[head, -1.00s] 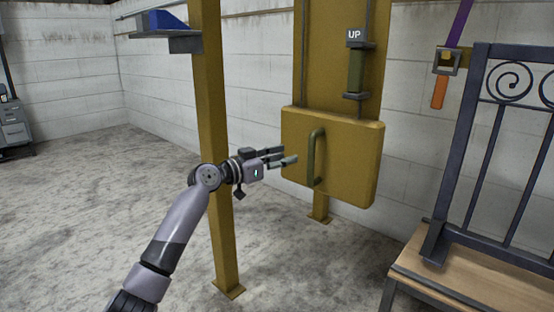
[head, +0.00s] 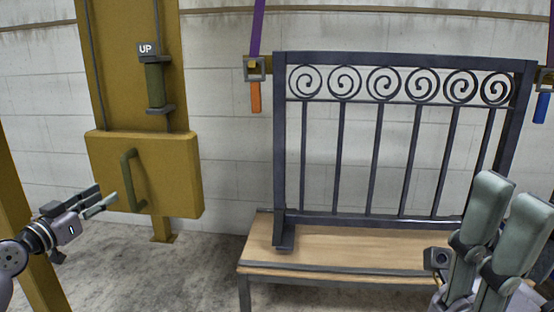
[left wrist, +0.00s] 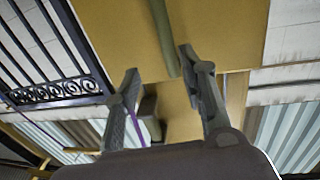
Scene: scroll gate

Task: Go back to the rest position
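My left gripper (head: 108,197) is open and empty in the head view, just left of the green handle (head: 131,180) on the yellow box (head: 173,178) and apart from it. In the left wrist view its two fingers (left wrist: 159,62) are spread, with the handle (left wrist: 163,35) beyond them. My right gripper (head: 513,188) stands at the lower right of the head view, fingers pointing up. A gap shows between its fingers, and nothing is seen between them. The dark scroll gate (head: 390,145) stands upright on a wooden-topped bench (head: 345,245).
A yellow post (head: 30,250) stands beside my left arm. A green cylinder (head: 155,87) under an UP sign (head: 146,49) is above the box. Purple straps with an orange end (head: 255,97) and a blue end (head: 541,108) hang beside the gate. Bare floor shows before the box.

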